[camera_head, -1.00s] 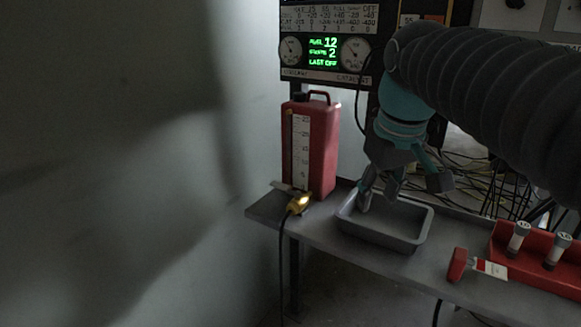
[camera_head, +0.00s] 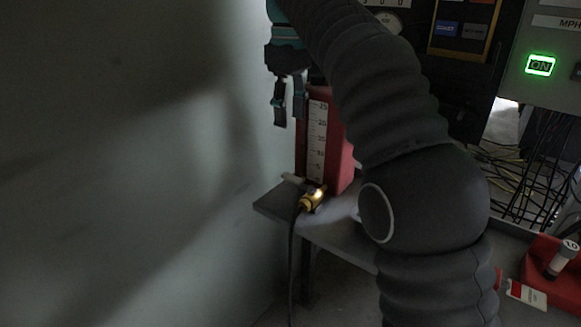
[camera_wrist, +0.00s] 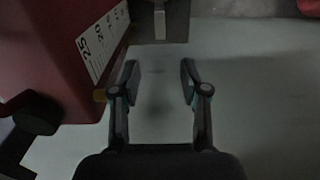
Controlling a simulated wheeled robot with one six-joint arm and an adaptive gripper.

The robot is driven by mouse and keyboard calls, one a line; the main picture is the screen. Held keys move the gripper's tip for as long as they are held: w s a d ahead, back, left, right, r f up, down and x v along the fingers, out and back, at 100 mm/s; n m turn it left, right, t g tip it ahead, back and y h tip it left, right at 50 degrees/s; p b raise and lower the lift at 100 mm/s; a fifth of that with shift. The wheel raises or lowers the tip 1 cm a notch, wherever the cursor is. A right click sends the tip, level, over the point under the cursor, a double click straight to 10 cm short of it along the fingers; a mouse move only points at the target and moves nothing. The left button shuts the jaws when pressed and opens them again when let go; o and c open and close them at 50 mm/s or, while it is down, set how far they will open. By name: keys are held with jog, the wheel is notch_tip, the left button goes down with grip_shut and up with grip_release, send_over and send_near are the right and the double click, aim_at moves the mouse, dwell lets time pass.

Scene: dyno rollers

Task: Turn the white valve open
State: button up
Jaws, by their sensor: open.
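The white valve handle (camera_head: 293,179) is a short pale bar at the left end of a grey shelf. It sits beside a lit brass fitting (camera_head: 312,199) with a dark hose hanging down. In the wrist view, a small pale piece (camera_wrist: 160,24) at the shelf end looks like the handle. My gripper (camera_head: 289,112) points down, open and empty, above the handle and apart from it, left of the red canister. The wrist view shows its two fingers spread (camera_wrist: 158,78) with nothing between them.
The red canister (camera_head: 342,150) with a white scale stands on the shelf (camera_head: 273,204) close to my gripper; the wrist view shows it at left (camera_wrist: 45,50). The wall (camera_head: 130,160) is on the left. My arm hides much of the shelf. A red rack (camera_head: 548,285) is at right.

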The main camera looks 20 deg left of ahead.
aim_at(291, 176)
notch_tip(291, 176, down, 13)
jog(key=b, duration=0.4)
grip_shut()
